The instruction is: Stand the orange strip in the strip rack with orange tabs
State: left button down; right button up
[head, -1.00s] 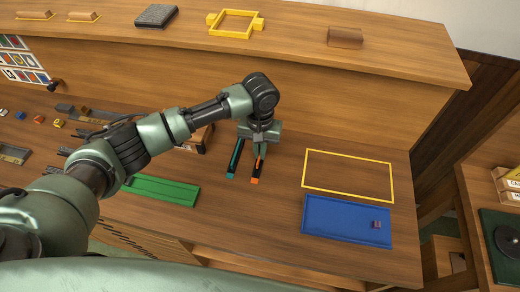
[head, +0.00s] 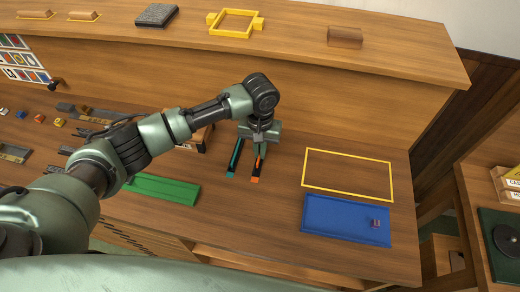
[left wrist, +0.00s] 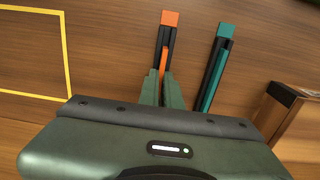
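The strip rack with orange tabs (head: 256,176) is a narrow black holder on the bench. Its orange end tab (left wrist: 169,18) shows at the top of the left wrist view. The orange strip (left wrist: 164,58) is a thin bar lying along the line of this rack; whether it is fully seated is hard to tell. My left gripper (head: 260,146) points down over the rack's far part. In the left wrist view its two fingers (left wrist: 161,86) stand close on either side of the strip and appear shut on it. The strip's near end is hidden between the fingers. My right gripper is not in view.
A similar rack with teal tabs (head: 234,158) stands close beside, left in the head view. A green tray (head: 165,190) lies further left. A blue tray (head: 340,222) with a small block and a yellow outline (head: 304,170) lie to the right. Bare bench separates them.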

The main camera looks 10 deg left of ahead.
pick_arm(q)
jog(key=shift+f, duration=0.2)
jog(key=c, duration=1.5)
grip_release()
jog(key=shift+c, duration=0.2)
jog(key=shift+r, duration=0.1)
jog(key=shift+r+p, duration=2.45)
jog(key=shift+p, duration=0.6)
jog(key=shift+f, duration=0.1)
